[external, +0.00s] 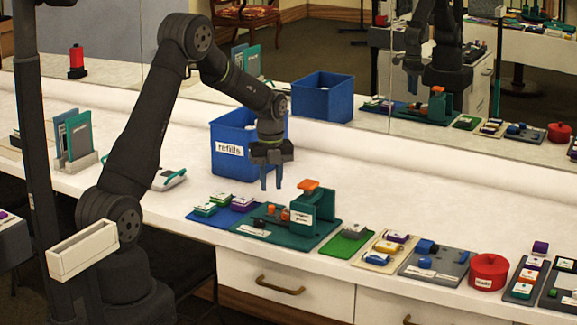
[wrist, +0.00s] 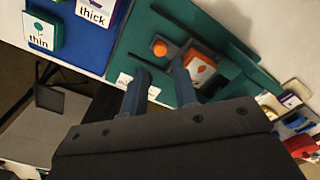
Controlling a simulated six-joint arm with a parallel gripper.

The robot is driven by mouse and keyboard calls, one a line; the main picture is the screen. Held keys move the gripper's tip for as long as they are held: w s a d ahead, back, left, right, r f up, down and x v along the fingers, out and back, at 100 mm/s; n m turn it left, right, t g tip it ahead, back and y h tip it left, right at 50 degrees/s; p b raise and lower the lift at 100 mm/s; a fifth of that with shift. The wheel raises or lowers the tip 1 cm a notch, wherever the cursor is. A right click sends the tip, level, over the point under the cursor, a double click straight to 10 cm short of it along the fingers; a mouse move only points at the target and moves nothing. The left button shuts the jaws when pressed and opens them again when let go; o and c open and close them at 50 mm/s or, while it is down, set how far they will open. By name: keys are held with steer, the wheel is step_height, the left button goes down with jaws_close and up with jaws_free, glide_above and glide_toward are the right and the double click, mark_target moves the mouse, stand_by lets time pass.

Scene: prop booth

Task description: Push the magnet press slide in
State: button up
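The magnet press (external: 315,212) is a green stand with a labelled white front and an orange top, on a dark green base (external: 270,238). Small orange parts (external: 272,210) lie low on the base, left of the stand; I cannot tell for sure which is the slide. The wrist view shows a round orange knob (wrist: 160,48) and an orange block with a white label (wrist: 200,66) between dark rails. My gripper (external: 271,184) points down, empty, above and behind the base's left part. Its two fingers (wrist: 161,72) are apart and touch nothing.
A blue "refills" bin (external: 232,168) stands close behind my gripper. Left of the press is a blue board (external: 205,219) with labelled blocks. To the right are a green mat (external: 347,244), other boards and a red round box (external: 488,271). A mirror lines the back.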

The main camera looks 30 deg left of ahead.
step_height(320, 180, up, 11)
steer(key=shift+o, duration=0.2)
steer(key=shift+o, duration=1.1)
steer(key=n+t+h, duration=0.3)
steer(key=n, duration=1.5)
glide_toward(271, 206)
steer(key=x, duration=0.8)
steer(key=shift+w+f, duration=0.15)
steer(key=shift+f, duration=0.15)
jaws_close()
